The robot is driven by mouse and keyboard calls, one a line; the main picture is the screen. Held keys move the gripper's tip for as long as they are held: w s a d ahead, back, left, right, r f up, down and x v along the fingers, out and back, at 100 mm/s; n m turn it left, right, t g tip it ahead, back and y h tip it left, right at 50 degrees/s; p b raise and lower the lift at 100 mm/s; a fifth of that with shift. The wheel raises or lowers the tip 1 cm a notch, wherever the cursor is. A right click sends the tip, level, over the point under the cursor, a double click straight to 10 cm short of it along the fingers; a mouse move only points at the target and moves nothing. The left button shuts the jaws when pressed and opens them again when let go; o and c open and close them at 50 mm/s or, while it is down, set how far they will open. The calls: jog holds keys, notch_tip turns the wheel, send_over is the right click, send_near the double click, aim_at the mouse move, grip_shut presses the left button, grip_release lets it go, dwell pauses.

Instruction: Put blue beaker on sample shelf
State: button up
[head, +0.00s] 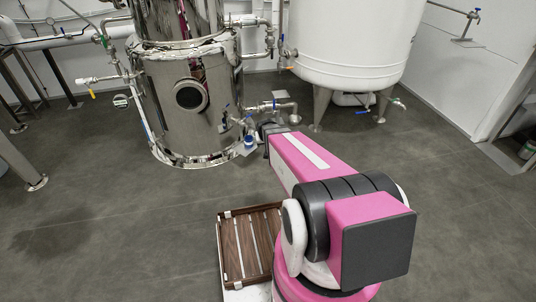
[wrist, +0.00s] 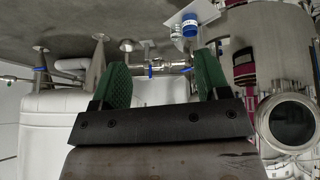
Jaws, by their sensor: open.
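The blue beaker (head: 249,142) is small and stands on a small pale plate, apparently the sample shelf (head: 243,154), by the steel tank's valve. The wrist view, which looks upside down, also shows the beaker (wrist: 190,24) against the shelf plate (wrist: 207,10) at the top. My gripper (wrist: 160,78) has its two green fingers spread wide, with nothing held between them. The beaker appears beyond the right finger, apart from it. In the head view, my arm hides most of my gripper.
The shiny steel tank (head: 185,105) with a round porthole stands at the back. A white tank (head: 350,45) on legs is right of it. Pipes and valves (head: 275,106) stick out between them. A slatted wooden tray (head: 232,245) lies beside my arm's base. Open floor lies left and right.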

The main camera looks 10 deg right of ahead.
jog(key=s+a+r+g, duration=0.1)
jog(key=s+r+g, duration=0.1)
jog(key=s, duration=0.4)
jog(key=s+a+r+g, duration=0.1)
jog(key=s+r, duration=0.4)
jog(key=s, duration=0.2)
jog(key=s+a+r+g+y, duration=0.1)
jog(key=s+r+g, duration=0.1)
jog(key=s+r, duration=0.2)
jog(key=s, duration=0.3)
jog(key=shift+a+g, duration=0.3)
